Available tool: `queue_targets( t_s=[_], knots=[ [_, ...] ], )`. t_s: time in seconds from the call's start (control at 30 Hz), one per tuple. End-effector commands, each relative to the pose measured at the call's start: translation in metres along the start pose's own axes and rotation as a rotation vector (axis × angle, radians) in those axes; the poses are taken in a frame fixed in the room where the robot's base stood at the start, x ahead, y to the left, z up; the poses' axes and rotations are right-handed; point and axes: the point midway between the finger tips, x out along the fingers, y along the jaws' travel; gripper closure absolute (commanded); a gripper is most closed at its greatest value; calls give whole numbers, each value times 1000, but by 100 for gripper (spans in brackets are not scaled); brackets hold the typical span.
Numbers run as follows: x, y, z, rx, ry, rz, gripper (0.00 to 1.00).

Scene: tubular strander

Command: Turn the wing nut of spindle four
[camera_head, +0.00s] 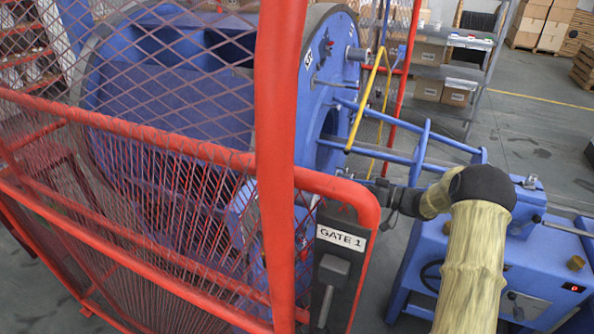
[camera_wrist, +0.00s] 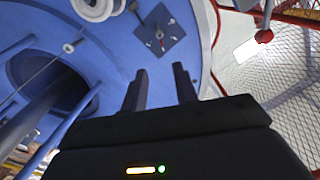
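My gripper (camera_wrist: 160,74) is open in the wrist view, its two dark fingers apart with nothing between them. Its fingertips point at the blue disc (camera_wrist: 120,55) of the strander. Past them, a dark square plate (camera_wrist: 172,44) on the disc carries a small part with a red mark; I cannot tell whether this is a wing nut. In the head view the blue disc (camera_head: 312,90) stands upright with a small label and a red part near its top. My gripper (camera_head: 345,173) is small there, near the disc's lower right. I cannot make out spindle four's number.
A red mesh guard (camera_head: 150,140) with a "GATE 1" sign (camera_head: 341,237) stands in front. Yellow bars (camera_head: 368,95) and blue rods (camera_head: 420,150) lie near my arm. A blue cabinet (camera_head: 490,270) is at right. A white pulley (camera_wrist: 97,8) is at the wrist view's top.

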Motion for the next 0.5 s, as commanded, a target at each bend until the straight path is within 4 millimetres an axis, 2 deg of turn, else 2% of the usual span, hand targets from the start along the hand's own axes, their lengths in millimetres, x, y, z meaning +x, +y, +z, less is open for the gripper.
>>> queue_targets(
  t_s=[0.17, 0.5],
  knots=[
    [19, -2, -1, 0, -2, -3, 71],
    [78, -2, -2, 1, -1, -2, 71]
  ],
)
